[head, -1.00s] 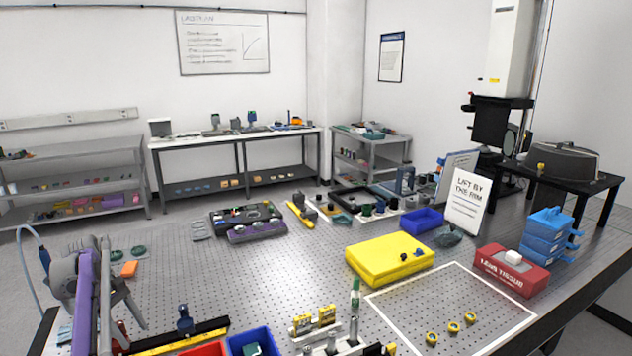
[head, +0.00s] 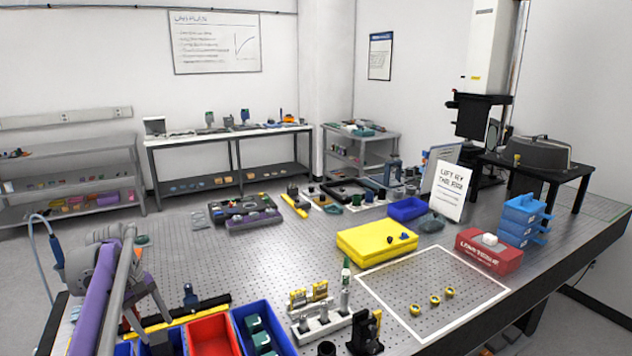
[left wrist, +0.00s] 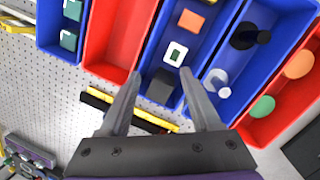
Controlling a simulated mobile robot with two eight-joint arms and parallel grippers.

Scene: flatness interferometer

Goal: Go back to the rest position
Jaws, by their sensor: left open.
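My left gripper (left wrist: 160,76) is open, with nothing between its two grey fingers in the left wrist view. Its fingers are over a row of red and blue bins. My left arm, purple and grey, stands at the left edge of the head view, over the near left part of the bench. My right gripper does not show in either view.
The bins include a red bin (head: 213,336) and a blue bin (head: 241,315) at the near edge. A yellow box (head: 368,257) is mid-bench. A red tissue box (head: 488,257) and blue stacked trays (head: 521,228) stand right.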

